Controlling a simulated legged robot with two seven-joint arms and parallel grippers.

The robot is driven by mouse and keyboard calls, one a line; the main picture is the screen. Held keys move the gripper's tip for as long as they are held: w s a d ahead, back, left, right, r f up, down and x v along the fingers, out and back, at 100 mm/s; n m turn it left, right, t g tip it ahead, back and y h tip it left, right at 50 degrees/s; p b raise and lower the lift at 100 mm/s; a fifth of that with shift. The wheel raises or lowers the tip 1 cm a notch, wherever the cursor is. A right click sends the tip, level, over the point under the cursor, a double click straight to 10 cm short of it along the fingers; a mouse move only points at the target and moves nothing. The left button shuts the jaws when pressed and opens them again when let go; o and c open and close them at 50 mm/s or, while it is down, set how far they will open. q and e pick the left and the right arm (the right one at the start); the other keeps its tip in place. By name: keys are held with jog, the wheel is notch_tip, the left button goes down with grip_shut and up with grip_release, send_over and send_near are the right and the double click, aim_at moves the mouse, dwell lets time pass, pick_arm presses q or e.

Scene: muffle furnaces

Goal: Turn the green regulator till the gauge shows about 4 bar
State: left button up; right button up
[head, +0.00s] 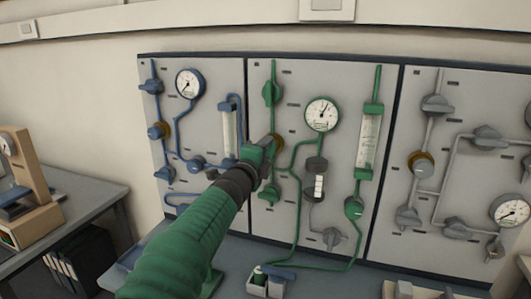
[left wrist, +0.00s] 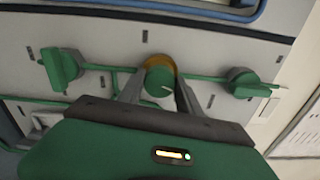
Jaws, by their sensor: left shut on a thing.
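The green regulator (left wrist: 158,82) is a round green knob with a brass ring behind it, in the middle panel. My left gripper (head: 270,148) reaches it from the front; in the left wrist view its two fingers stand on either side of the knob and are shut on it. In the head view the gripper hides most of the regulator, and only a bit of brass (head: 279,140) shows. The green-line gauge (head: 322,113) is above and right of it; its needle points up and slightly right, the numbers too small to read. My right gripper is not in view.
Green valves (head: 271,92) sit above and below the regulator, with a flowmeter (head: 368,140) to the right. A blue-piped panel (head: 165,105) is on the left and a grey-piped panel (head: 455,100) on the right. A small box (head: 265,286) stands on the bench below.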

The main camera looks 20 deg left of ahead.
pick_arm(q)
jog(key=shift+d+f, duration=0.15)
jog(key=shift+f, duration=0.3)
jog(key=o, duration=1.4)
jog(key=shift+r, duration=0.15)
jog(key=shift+c, duration=0.2)
jog(key=shift+r, duration=0.1)
jog(key=s+b, duration=0.4)
jog(key=s, duration=1.2)
jog(key=shift+s+a+b, duration=0.3)
jog(key=shift+s, duration=0.05)
